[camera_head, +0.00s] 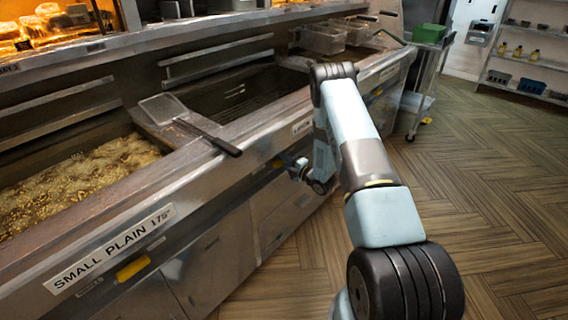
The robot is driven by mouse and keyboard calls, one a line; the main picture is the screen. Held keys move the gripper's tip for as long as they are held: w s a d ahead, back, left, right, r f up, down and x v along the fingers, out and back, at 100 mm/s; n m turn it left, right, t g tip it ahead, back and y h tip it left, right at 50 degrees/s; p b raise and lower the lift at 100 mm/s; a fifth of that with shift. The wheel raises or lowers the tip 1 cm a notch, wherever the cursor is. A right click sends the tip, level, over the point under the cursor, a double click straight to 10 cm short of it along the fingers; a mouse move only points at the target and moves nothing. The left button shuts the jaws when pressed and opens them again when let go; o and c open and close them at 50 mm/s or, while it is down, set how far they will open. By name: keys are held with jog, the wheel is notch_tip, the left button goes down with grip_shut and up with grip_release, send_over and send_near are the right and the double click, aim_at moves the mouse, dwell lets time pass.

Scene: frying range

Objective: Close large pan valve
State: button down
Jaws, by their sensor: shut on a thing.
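My arm reaches down to the front panel of the frying range. My gripper (298,170) is small in view at the panel, below a partly covered white label (302,127) that seems to begin with "L". It is shut on what appears to be the large pan valve's handle, mostly hidden by the fingers and wrist. A small reddish part (277,163) shows on the panel just left of the gripper. The large pan (235,95) is the dark middle basin. The valve's exact angle cannot be made out.
The small pan (80,170) at left holds bubbling oil with food. A scoop (190,125) lies over the range edge. A trolley (425,85) stands beyond; floor at right is clear.

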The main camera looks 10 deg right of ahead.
jog(key=shift+s+a+f+n, duration=0.15)
jog(key=shift+s+f+n, duration=0.1)
jog(key=shift+n, duration=0.35)
jog(key=c, duration=1.2)
grip_release()
jog(key=shift+o, duration=1.2)
jog(key=shift+w+r, duration=0.15)
jog(key=v, duration=1.4)
